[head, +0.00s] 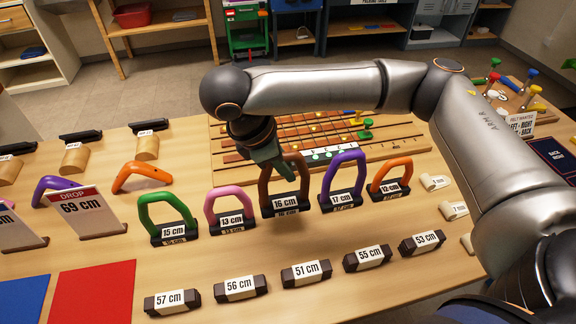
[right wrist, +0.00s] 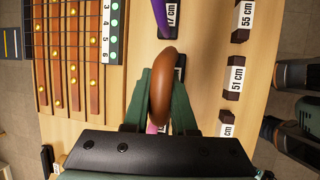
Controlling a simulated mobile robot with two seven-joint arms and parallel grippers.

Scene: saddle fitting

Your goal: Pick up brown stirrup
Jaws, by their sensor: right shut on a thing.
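The brown stirrup (head: 264,188) stands upright in its dark base labelled 16 cm (head: 285,203), in the middle of a row of coloured stirrups. My right gripper (head: 279,174) reaches in from above and is shut on the upper part of the brown stirrup. In the right wrist view the brown stirrup (right wrist: 163,85) sits between the green fingers of the gripper (right wrist: 160,100). Whether the stirrup is clear of its base cannot be told. My left gripper is not in view.
Green (head: 168,212), pink (head: 230,205), purple (head: 343,178) and orange (head: 390,180) stirrups stand close on both sides. Blocks marked in cm (head: 306,273) lie in front. A slatted board with pegs (head: 400,140) lies behind. A red mat (head: 93,294) lies at the front left.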

